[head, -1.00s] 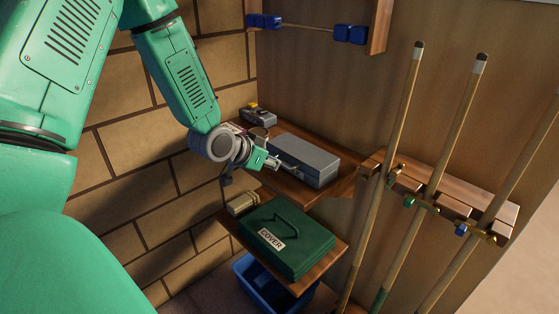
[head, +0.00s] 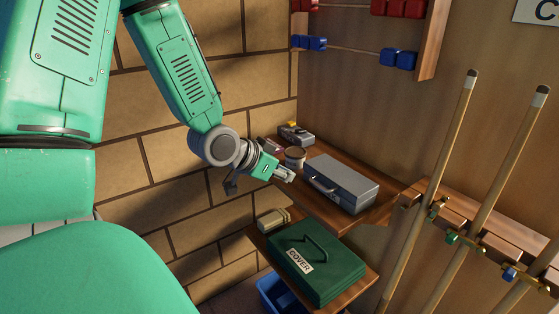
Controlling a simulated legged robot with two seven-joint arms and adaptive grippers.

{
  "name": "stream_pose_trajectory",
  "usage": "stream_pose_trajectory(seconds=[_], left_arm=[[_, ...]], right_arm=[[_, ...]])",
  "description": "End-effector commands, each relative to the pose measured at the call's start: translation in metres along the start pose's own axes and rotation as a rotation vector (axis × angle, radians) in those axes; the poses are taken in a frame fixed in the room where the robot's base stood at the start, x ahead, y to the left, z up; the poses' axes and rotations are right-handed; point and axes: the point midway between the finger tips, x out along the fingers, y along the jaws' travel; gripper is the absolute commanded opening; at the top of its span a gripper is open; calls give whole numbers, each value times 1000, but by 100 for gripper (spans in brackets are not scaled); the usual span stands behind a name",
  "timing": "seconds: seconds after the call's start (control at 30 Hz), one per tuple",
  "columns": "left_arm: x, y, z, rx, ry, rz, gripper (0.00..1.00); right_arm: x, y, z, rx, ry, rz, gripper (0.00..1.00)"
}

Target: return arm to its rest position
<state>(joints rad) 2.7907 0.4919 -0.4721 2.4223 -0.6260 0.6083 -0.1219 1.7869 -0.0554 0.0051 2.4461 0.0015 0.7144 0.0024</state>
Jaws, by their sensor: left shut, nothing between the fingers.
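My left arm comes in from the upper left of the head view, and its gripper (head: 286,175) is shut and empty. The gripper is in front of the upper wooden shelf (head: 374,212), to the left of a grey metal case (head: 341,184) with a handle on its near side. A small gap shows between the fingertips and the case. My right gripper is not in view.
A lower shelf (head: 349,296) holds a green case marked COVER (head: 318,264) and a tan rolled item (head: 273,219). A blue bin (head: 277,292) is below. Cues (head: 431,190) stand in a wall rack (head: 467,213) at right. A brick wall (head: 170,210) is at left.

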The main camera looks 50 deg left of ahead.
Motion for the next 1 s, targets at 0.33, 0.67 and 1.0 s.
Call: stream_pose_trajectory(seconds=[0.33, 0.67, 1.0], left_arm=[[-27, 1, 0, 1, -2, -3, 0], [-21, 1, 8, 0, -26, -5, 0], [30, 43, 92, 6, -273, -34, 0]], right_arm=[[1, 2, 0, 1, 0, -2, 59], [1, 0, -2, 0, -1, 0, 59], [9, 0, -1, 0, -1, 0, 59]])
